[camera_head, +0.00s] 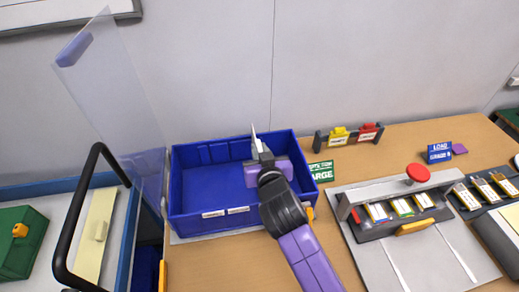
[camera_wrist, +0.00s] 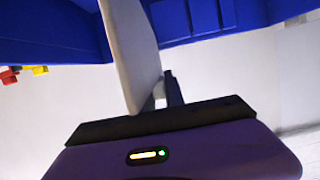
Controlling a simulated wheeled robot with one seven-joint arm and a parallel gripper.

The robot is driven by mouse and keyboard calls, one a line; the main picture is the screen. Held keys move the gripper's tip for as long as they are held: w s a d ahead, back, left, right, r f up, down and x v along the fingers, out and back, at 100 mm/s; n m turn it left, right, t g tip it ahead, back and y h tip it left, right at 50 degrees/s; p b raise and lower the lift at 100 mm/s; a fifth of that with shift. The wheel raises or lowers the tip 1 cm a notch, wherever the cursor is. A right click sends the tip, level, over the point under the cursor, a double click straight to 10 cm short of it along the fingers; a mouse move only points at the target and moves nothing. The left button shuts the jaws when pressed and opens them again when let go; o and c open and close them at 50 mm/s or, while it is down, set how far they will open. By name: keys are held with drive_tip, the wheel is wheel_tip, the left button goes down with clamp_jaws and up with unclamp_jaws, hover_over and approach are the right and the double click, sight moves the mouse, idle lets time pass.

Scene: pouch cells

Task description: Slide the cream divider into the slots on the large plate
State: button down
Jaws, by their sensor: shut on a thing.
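My gripper (camera_head: 262,156) is above the blue bin (camera_head: 188,225) and is shut on a thin, pale off-white panel, which I take to be the cream divider (camera_head: 254,136). The divider stands on edge and points up and away from the fingers. In the wrist view the divider (camera_wrist: 134,50) rises from my gripper (camera_wrist: 155,100), with one dark finger beside it. The blue bin's walls show behind it. The large plate's slots are not clear to me; a green sign ending in "LARGE" (camera_head: 321,171) stands right of the bin.
A clear upright panel (camera_head: 112,90) and a black hoop handle (camera_head: 72,225) stand at left. A cream board with a knob (camera_head: 97,235) lies in the left tray beside a green block (camera_head: 22,240). A press with a red knob (camera_head: 418,173) is at right.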

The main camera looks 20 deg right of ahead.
drive_tip(key=shift+f+b, duration=2.75)
drive_tip(key=shift+f, duration=0.7)
drive_tip(key=shift+r, duration=0.1)
drive_tip(key=shift+r+p, duration=3.6)
drive_tip(key=shift+r, duration=0.7)
drive_tip(key=shift+f+b, duration=0.75)
drive_tip(key=shift+f, duration=0.1)
